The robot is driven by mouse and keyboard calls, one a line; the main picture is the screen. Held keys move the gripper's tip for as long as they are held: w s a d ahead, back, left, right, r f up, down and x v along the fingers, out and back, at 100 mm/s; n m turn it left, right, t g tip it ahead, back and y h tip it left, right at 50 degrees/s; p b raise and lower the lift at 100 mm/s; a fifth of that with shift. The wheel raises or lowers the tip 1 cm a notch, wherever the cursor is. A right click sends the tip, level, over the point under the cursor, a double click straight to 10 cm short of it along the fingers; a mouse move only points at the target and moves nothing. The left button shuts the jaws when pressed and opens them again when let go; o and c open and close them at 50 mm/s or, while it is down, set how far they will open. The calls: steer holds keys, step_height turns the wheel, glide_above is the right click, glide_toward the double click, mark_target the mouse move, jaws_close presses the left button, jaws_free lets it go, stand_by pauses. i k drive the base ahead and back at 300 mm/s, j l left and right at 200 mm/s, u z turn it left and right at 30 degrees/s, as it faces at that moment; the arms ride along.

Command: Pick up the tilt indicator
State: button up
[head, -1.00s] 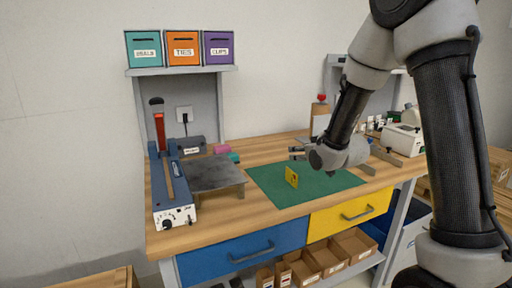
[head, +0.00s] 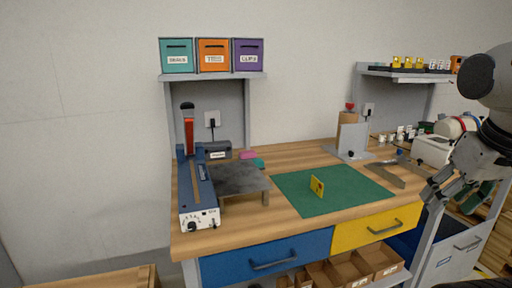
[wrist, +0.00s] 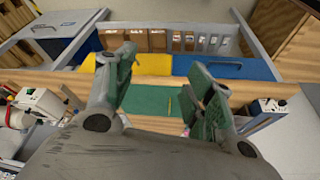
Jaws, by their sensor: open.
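The tilt indicator, a small yellow upright piece with a dark mark (head: 317,187), stands on the green mat (head: 345,197) on the wooden bench. In the wrist view it is a thin yellow sliver (wrist: 169,104) on the green mat, seen between the fingers at a distance.
A blue sealer (head: 198,200) and a grey metal stand (head: 240,180) are left of the mat. A grey bracket (head: 350,142) and a metal square (head: 388,174) are behind and right of it. Blue (head: 290,250) and yellow drawers (head: 372,230) are below. The mat around the indicator is clear.

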mark_target(409, 60)
steer(key=u, duration=1.75)
steer(key=k+j+u, duration=0.15)
steer(key=k+j, duration=0.25)
steer(key=k, duration=0.25)
steer(key=k+j+u, duration=0.2)
steer(key=k+j, duration=0.3)
steer(key=l+z, duration=0.1)
steer(key=z, duration=1)
steer(key=i+l+z, duration=0.15)
steer(key=z, duration=0.25)
steer(key=i+l+z, duration=0.2)
steer(key=z, duration=0.2)
steer(key=i+l+z, duration=0.2)
steer(key=z, duration=0.2)
steer(key=i+l+z, duration=0.2)
steer(key=i, duration=0.7)
